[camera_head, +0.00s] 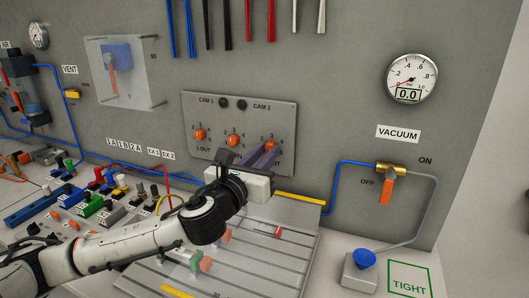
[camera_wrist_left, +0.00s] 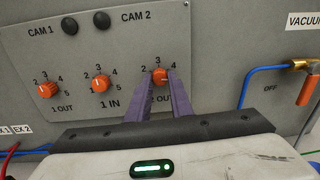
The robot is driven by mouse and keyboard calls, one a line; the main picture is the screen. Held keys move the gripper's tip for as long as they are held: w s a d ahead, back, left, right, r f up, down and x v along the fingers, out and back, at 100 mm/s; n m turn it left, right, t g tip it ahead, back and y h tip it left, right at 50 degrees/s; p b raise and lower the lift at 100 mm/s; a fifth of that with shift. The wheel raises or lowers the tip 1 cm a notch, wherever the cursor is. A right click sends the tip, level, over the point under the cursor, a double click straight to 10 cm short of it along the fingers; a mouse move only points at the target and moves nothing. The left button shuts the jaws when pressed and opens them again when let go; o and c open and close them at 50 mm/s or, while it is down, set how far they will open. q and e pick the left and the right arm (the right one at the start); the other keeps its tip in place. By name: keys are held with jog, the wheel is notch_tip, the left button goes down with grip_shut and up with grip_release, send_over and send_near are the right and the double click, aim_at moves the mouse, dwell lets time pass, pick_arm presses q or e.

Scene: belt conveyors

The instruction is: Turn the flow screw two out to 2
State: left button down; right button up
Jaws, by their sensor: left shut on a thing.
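The flow screw two out is an orange knob (camera_wrist_left: 160,76) at the right end of the grey panel (camera_wrist_left: 60,65), with the numbers 2, 3 and 4 showing around its top. Its pale mark seems to point up, near the 3. My left gripper (camera_wrist_left: 160,84) has its two purple fingers on either side of the knob and is shut on it. In the head view the fingers (camera_head: 266,153) partly cover the knob (camera_head: 271,146) and its label. My right gripper does not show.
The 1 OUT knob (camera_wrist_left: 42,89) and 1 IN knob (camera_wrist_left: 101,84) sit to the left on the panel. A vacuum valve with an orange handle (camera_head: 386,188) and a blue hose (camera_head: 334,185) are to the right. Below lies a slotted grey plate (camera_head: 260,262) with small parts.

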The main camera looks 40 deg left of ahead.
pick_arm(q)
jog(key=shift+d+r+n+y+p, duration=0.1)
jog(key=shift+n+y+p, duration=0.25)
jog(key=shift+n, duration=5.05)
jog(key=shift+d+n+y+p, duration=0.15)
jog(key=shift+n+p, duration=0.3)
jog(key=shift+n, duration=4.95)
jog(key=shift+a+r+n+y+p, duration=0.1)
jog(key=shift+n+y+p, duration=0.25)
jog(key=shift+n, duration=5.05)
jog(key=c, duration=1.6)
grip_release()
